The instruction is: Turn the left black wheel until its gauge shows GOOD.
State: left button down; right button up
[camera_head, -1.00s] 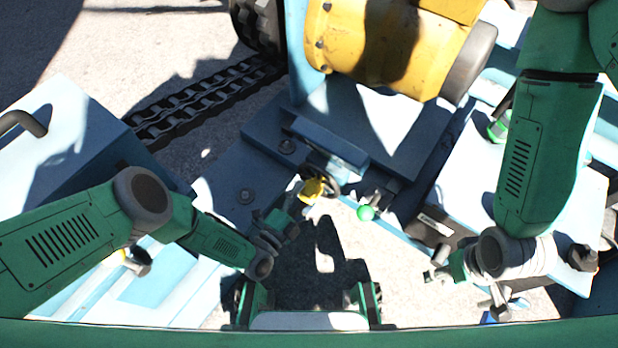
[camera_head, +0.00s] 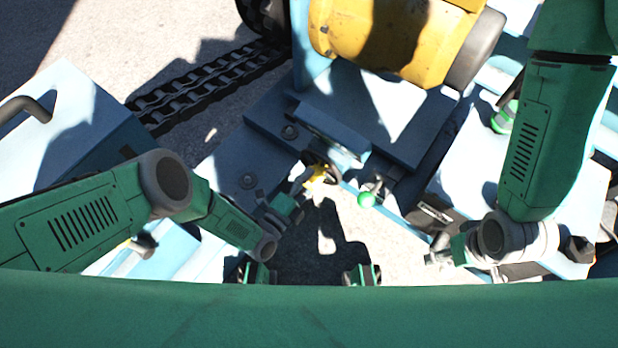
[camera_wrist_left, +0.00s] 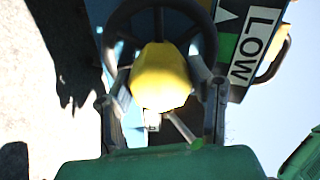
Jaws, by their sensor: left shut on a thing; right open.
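The left black wheel (camera_wrist_left: 118,28) fills the top middle of the left wrist view, with a yellow hub (camera_wrist_left: 160,78) at its centre. It also shows in the head view as a dark ring (camera_head: 334,160). My right gripper (camera_head: 438,256) is open and empty at the right.
A yellow drum (camera_head: 385,40) stands on a blue frame behind the wheel.

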pick_arm(q)
jog(key=shift+s+f+m, duration=0.1)
jog(key=shift+f+m, duration=0.05)
jog(key=shift+m, duration=0.65)
jog(key=c, duration=0.8)
grip_release()
jog(key=shift+v, duration=3.7)
jog(key=shift+o, duration=0.2)
jog(key=shift+a, duration=0.1)
